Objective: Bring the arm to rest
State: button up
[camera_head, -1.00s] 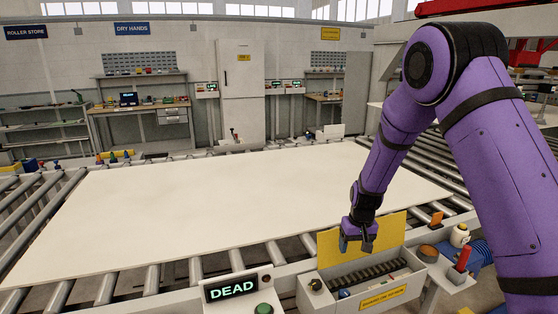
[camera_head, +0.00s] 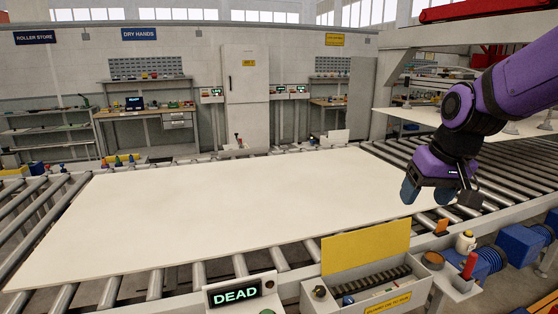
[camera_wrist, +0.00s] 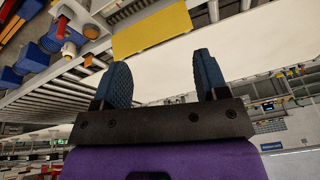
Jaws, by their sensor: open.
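My gripper (camera_head: 432,192) hangs at the right of the head view, above the right edge of the large white board (camera_head: 210,215). Its two blue fingers stand apart with nothing between them. They also show apart in the wrist view (camera_wrist: 162,82). My purple arm reaches in from the right edge of the head view, folded higher than the front bench.
The open box with a yellow lid (camera_head: 366,250) stands at the front, beside a display reading DEAD (camera_head: 234,292). A red-handled item (camera_head: 470,265) and a white bottle (camera_head: 465,242) stand right of it. Rollers (camera_head: 500,165) run around the board.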

jog(key=s+d+r+t, duration=0.1)
jog(key=s+r, duration=0.1)
jog(key=s, duration=0.7)
jog(key=s+d+r+h, duration=0.1)
jog(key=s+r, duration=0.2)
jog(key=s, duration=0.6)
jog(key=shift+d+t, duration=0.2)
jog(key=shift+t, duration=0.2)
